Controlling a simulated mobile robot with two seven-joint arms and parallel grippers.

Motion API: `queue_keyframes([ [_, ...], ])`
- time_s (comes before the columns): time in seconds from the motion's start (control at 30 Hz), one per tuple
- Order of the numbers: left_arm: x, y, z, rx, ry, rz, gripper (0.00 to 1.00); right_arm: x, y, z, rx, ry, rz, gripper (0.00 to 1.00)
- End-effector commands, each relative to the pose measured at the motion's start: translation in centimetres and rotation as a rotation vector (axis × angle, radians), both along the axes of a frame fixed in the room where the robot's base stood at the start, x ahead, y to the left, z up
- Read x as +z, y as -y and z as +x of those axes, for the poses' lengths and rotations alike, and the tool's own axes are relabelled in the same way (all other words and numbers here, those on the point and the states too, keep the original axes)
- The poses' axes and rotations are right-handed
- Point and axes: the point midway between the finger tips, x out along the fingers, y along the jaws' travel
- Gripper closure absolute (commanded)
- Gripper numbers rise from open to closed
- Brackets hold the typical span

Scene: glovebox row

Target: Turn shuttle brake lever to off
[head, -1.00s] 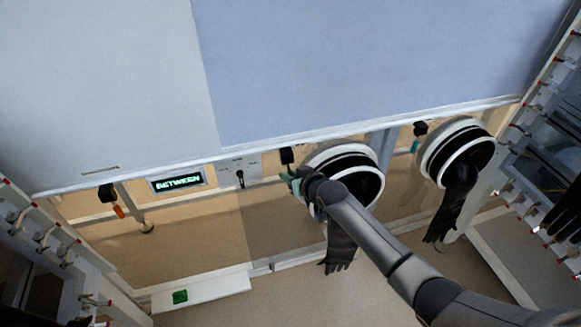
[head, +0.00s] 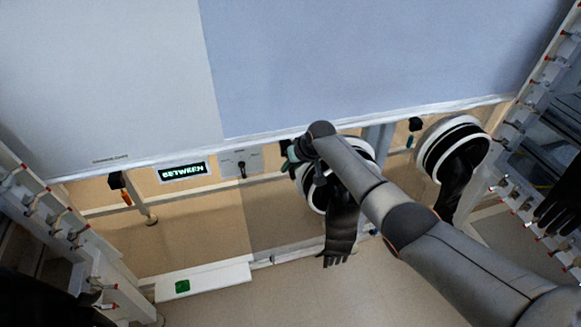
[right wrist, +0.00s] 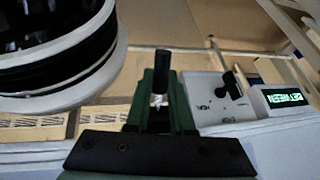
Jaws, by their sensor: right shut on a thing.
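My right gripper (head: 291,158) is at the front edge of the glovebox, just left of a round glove port, with its arm reaching in from the lower right. In the right wrist view its green fingers (right wrist: 160,95) are shut on a dark upright lever (right wrist: 161,65), whose black end stands up beyond the fingertips. The lever's mount shows as a black block (head: 286,146) in the head view, partly hidden by the gripper. I cannot read any mark for the lever's setting. My left gripper is not in view.
Left of it is a pale plate with a small black switch (head: 242,170), then a display (head: 183,171) reading BETWEEN. An orange-tipped black handle (head: 120,184) is further left. Glove ports (head: 425,155) with hanging black gloves are on the right. A shelf holds a green button (head: 182,287).

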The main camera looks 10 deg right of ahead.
Motion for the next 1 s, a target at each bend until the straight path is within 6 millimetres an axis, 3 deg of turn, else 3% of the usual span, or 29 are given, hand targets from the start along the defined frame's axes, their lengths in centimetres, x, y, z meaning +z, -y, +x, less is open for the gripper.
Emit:
queue_keyframes([
  [0.33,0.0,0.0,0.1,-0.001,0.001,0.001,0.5,0.0,0.0,-0.1,0.0,-0.005,0.001,1.0],
  [0.37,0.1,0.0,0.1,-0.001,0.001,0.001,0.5,0.0,0.0,-0.1,0.0,-0.004,0.001,0.77],
  [0.47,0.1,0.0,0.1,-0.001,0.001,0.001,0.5,0.0,0.0,0.0,0.0,-0.004,0.001,0.68],
  [0.77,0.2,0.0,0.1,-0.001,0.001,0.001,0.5,0.2,0.0,-0.1,-0.001,-0.002,0.0,0.68],
  [1.0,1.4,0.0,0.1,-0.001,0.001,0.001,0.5,2.0,0.5,-1.0,0.0,-0.001,0.001,0.68],
])
